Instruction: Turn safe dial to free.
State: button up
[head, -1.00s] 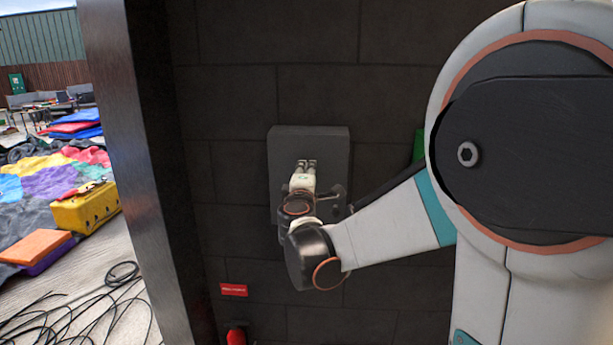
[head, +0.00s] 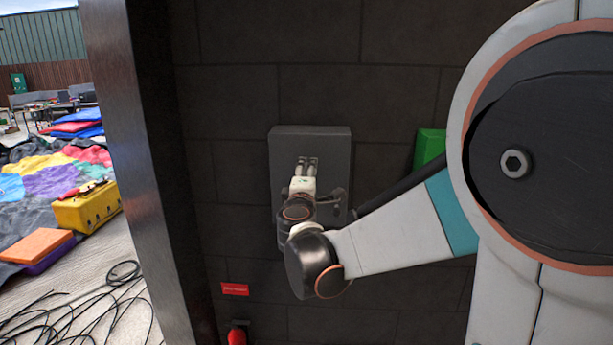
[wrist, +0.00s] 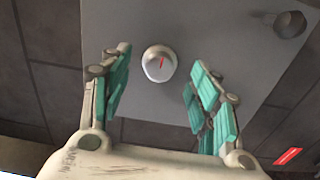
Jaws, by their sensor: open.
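The safe (head: 283,150) is a dark grey box on the dark block wall in the head view. In the wrist view its grey face (wrist: 225,35) fills the upper middle. In the head view my gripper (head: 307,163) is in front of the safe and the dial is hidden. A dark round knob (wrist: 290,24) is at the face's upper right.
A dark post (head: 150,170) stands left of the safe. A red sign (head: 235,289) and a red extinguisher-like object (head: 237,335) are below it. A green box (head: 429,147) is on the wall to the right. Black cables (head: 85,310) lie on the ground outside.

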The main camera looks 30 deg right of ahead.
jog(key=v, duration=1)
jog(key=shift+s, duration=0.15)
jog(key=s+a+f+m+g+y+b, duration=0.1)
jog(key=s+a+f+m+g+y, duration=0.2)
jog(key=s+f+m, duration=0.35)
jog(key=s+a+f+m+g+y+b, duration=0.1)
jog(key=s+a+f+m+g+y, duration=0.2)
jog(key=s+f, duration=0.5)
jog(key=s+a+f+m+g+y, duration=0.1)
jog(key=s+a+g+y, duration=0.1)
jog(key=s+a+y, duration=0.2)
jog(key=s+a, duration=0.2)
jog(key=a, duration=0.1)
jog(key=shift+s+f+b, duration=0.35)
jog(key=shift+f, duration=0.05)
jog(key=shift+m, duration=0.25)
